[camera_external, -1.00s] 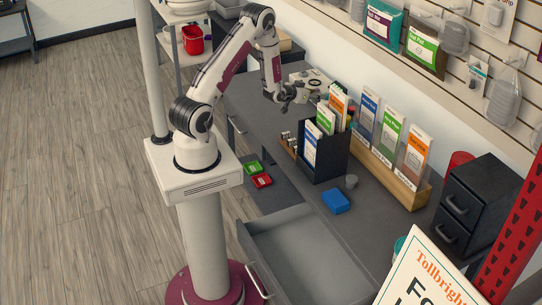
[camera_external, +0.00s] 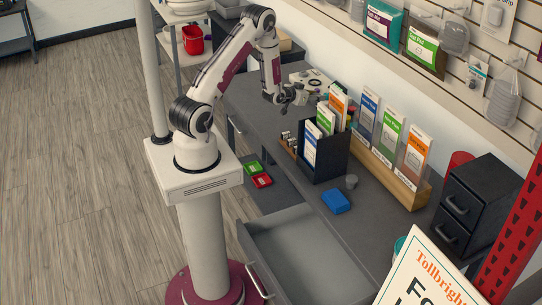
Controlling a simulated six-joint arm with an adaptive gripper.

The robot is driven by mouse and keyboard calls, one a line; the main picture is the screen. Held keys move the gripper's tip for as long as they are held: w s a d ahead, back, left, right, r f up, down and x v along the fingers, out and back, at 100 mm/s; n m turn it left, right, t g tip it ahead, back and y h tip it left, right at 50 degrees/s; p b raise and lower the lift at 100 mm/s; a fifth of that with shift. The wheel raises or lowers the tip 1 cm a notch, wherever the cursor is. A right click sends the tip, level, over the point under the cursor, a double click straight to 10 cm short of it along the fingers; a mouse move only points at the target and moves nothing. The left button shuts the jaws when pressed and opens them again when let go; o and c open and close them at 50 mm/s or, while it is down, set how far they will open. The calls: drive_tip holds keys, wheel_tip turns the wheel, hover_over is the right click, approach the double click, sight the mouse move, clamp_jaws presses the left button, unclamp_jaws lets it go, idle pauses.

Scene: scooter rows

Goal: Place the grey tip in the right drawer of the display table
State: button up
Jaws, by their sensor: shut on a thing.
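My gripper (camera_external: 285,104) is above the back of the grey display table (camera_external: 255,100), left of the black brochure holder. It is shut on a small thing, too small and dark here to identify. A small grey round piece (camera_external: 351,181) stands on the tabletop right of the brochure holder; I cannot tell whether it is the grey tip. Small metallic pieces sit in a wooden holder (camera_external: 286,148) at the table's front side. The right drawer (camera_external: 305,256) is pulled open and its visible floor is bare.
A black brochure holder (camera_external: 326,165), a blue box (camera_external: 336,201), a wooden brochure stand (camera_external: 400,188) and a black drawer unit (camera_external: 470,205) stand on the table. Green (camera_external: 253,167) and red (camera_external: 262,181) boxes lie at the front left. A sign (camera_external: 430,280) fills the lower right corner.

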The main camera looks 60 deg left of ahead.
sight(312, 103)
drive_tip(key=s+f, duration=0.2)
drive_tip(key=f, duration=0.1)
drive_tip(key=shift+s+d, duration=0.15)
drive_tip(key=shift+d, duration=0.05)
drive_tip(key=s+d+r+m+h, duration=0.1)
drive_tip(key=s+d+r, duration=0.2)
drive_tip(key=d+r, duration=0.4)
drive_tip(key=s+d+r+m+h, duration=0.1)
drive_tip(key=s+d+r, duration=0.2)
drive_tip(key=d+r, duration=0.5)
drive_tip(key=s+d+r+m+h, duration=0.1)
drive_tip(key=s+d+r, duration=0.3)
drive_tip(key=r, duration=1.3)
drive_tip(key=d+h, duration=0.1)
drive_tip(key=d, duration=0.2)
drive_tip(key=shift+d+t, duration=0.15)
drive_tip(key=shift+t, duration=0.15)
drive_tip(key=shift+f, duration=0.15)
